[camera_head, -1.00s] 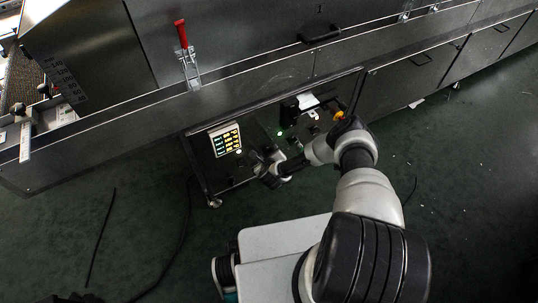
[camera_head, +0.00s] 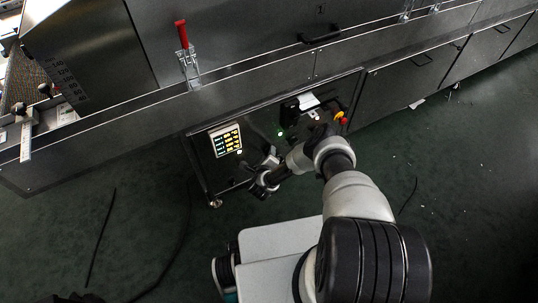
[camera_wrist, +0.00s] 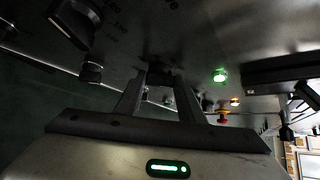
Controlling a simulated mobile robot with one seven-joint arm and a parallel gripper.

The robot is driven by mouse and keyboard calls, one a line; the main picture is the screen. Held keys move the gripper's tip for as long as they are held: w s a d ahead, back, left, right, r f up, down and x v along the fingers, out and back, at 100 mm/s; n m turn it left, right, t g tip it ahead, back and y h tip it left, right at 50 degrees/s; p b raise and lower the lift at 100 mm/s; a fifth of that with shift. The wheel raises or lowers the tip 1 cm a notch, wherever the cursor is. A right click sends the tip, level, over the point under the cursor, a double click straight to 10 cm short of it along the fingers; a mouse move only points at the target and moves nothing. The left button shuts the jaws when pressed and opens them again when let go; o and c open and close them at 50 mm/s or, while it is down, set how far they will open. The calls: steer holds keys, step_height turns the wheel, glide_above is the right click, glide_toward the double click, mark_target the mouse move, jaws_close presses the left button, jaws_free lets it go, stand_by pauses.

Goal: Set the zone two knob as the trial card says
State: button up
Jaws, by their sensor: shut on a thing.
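My gripper (camera_wrist: 158,88) shows in the wrist view with its two fingers closed around a small dark knob (camera_wrist: 158,76) on the dark control panel. The fingers hide much of this knob, and its pointer cannot be read. I cannot tell from any label which zone it serves. In the head view my gripper (camera_head: 268,162) is at the panel, below and right of the lit display (camera_head: 225,140).
A larger black knob (camera_wrist: 75,22) and another dark knob (camera_wrist: 91,72) are to the left in the wrist view. A green lamp (camera_wrist: 219,76) and a red stop button (camera_wrist: 223,117) are to the right. A red-handled clamp (camera_head: 182,35) stands above the panel. Cables lie on the floor.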

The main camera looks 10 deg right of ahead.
steer(key=shift+a+f+n+t+h, duration=0.1)
steer(key=shift+a+n+t+h, duration=0.1)
steer(key=shift+n+t+h, duration=0.5)
steer(key=shift+d+h, duration=0.1)
steer(key=shift+h, duration=0.2)
steer(key=o, duration=1)
steer(key=shift+o, duration=0.2)
